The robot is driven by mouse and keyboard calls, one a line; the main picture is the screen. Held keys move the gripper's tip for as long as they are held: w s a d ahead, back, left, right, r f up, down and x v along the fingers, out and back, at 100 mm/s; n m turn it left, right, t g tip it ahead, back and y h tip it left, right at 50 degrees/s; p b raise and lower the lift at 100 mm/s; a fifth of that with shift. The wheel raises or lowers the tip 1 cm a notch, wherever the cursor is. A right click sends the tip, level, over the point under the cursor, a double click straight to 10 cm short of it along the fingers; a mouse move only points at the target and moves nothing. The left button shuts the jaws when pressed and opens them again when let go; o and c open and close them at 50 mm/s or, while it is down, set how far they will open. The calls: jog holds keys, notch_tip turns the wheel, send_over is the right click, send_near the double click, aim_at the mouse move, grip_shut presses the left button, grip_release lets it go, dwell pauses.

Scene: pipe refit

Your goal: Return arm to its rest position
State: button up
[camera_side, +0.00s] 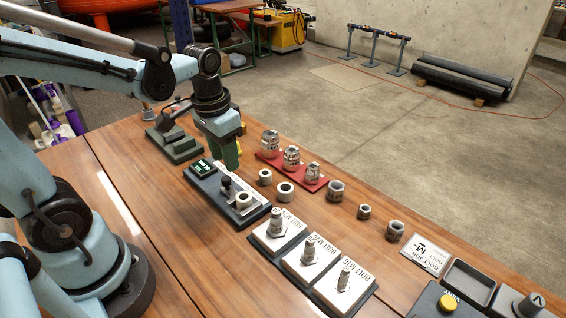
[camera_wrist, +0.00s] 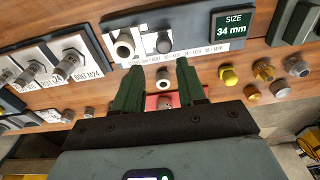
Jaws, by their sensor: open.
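My gripper (camera_side: 232,153) hangs over the wooden table, its green fingers pointing down above the far end of the measuring gauge. The fingers are apart and nothing is held between them. The fingers also show in the wrist view (camera_wrist: 158,82). The gauge (camera_side: 208,184) is a dark base with a pale strip; its display (camera_wrist: 233,23) reads "SIZE 34 mm". A ring-shaped nut (camera_side: 243,200) sits on the gauge beside a dark knob (camera_side: 227,183).
Bolts stand on white plates (camera_side: 307,257) at the front. Loose rings and nuts (camera_side: 285,191) lie mid-table. A red tray (camera_side: 309,184) holds metal fittings. A green stepped block (camera_side: 175,143) stands left of my gripper. A dark tray (camera_side: 474,282) and yellow-button box (camera_side: 440,302) are front right.

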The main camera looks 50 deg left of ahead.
jog(key=shift+s+d+r+t, duration=0.1)
jog(key=shift+d+r+t, duration=0.55)
jog(key=shift+t, duration=0.4)
jog(key=shift+s+d+r+t, duration=0.1)
jog(key=shift+d+r+t, duration=0.45)
jog(key=shift+d+t, duration=0.35)
jog(key=shift+s+d+r+t, duration=0.1)
jog(key=shift+d+r+t, duration=0.5)
jog(key=shift+t, duration=0.55)
